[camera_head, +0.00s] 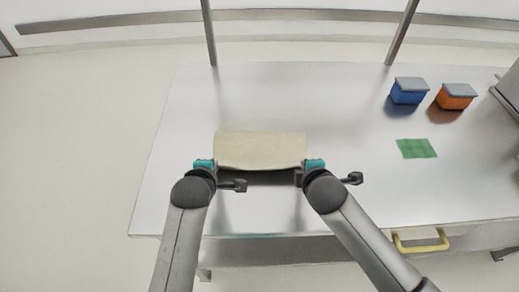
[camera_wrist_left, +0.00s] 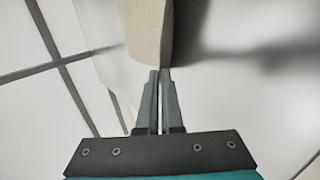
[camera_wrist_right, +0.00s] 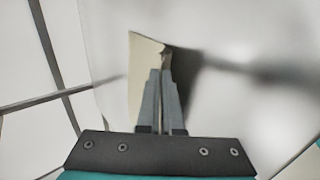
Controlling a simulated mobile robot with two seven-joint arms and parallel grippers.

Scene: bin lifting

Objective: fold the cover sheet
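A beige cover sheet (camera_head: 262,150) is over the white table, its near edge bowed and a dark shadow under it. My left gripper (camera_head: 216,162) is at the sheet's near left corner; in the left wrist view its fingers (camera_wrist_left: 158,75) are together on the sheet's edge (camera_wrist_left: 147,30). My right gripper (camera_head: 302,163) is at the near right corner; in the right wrist view its fingers (camera_wrist_right: 164,72) are together on the sheet's corner (camera_wrist_right: 143,65). The sheet's near edge looks raised off the table. The fingertips are small in the head view.
A blue box (camera_head: 408,92) and an orange box (camera_head: 456,97), both with grey lids, stand at the table's right. A green patch (camera_head: 416,148) lies in front of them. A yellow handle (camera_head: 420,241) is on the table's front. The table (camera_head: 180,120) left of the sheet is clear.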

